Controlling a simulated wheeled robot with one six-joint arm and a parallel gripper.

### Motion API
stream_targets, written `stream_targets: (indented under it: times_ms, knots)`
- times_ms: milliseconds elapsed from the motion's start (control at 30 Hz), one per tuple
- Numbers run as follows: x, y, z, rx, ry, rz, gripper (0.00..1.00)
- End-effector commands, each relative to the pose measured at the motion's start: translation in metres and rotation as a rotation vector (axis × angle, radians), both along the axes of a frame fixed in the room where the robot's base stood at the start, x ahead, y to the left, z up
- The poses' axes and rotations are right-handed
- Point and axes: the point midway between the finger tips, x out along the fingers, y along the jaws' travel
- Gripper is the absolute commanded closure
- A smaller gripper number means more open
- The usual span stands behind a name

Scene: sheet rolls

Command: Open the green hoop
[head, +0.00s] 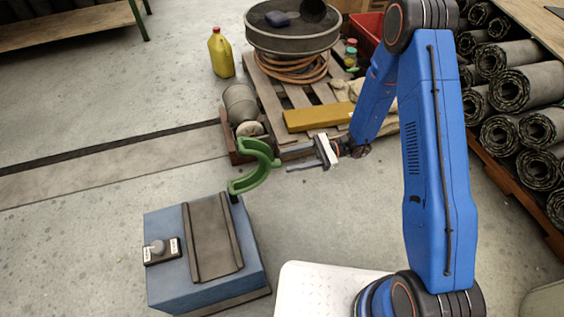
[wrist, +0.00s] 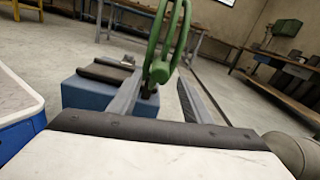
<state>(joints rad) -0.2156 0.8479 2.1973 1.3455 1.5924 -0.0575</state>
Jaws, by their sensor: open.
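The green hoop (head: 262,172) is a thick curved handle standing up from the far right corner of a blue box (head: 165,220) with a dark padded top. My gripper (head: 283,160) is open, to the right of the hoop, its fingers pointing left at it. In the wrist view the hoop (wrist: 160,70) rises between the two fingers, and its foot meets a dark mount on the blue box (wrist: 88,95). The fingers stand apart on either side, and I see no clear contact.
A switch plate (head: 161,250) with a grey knob is on the box's left. A wooden pallet (head: 290,95) behind holds coiled hose, a drum and a yellow bar. A yellow jug (head: 221,53) stands on the floor. Sheet rolls (head: 525,90) are stacked at right. Floor left is clear.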

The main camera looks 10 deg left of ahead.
Motion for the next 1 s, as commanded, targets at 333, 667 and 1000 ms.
stream_targets:
  times_ms: [333,667,1000]
  knots:
    - [-0.015,0.031,0.000,0.000,-0.001,0.000,0.55]
    - [-0.016,0.034,0.000,0.000,-0.001,0.000,0.55]
    - [-0.016,0.034,0.000,0.000,-0.001,0.000,1.00]
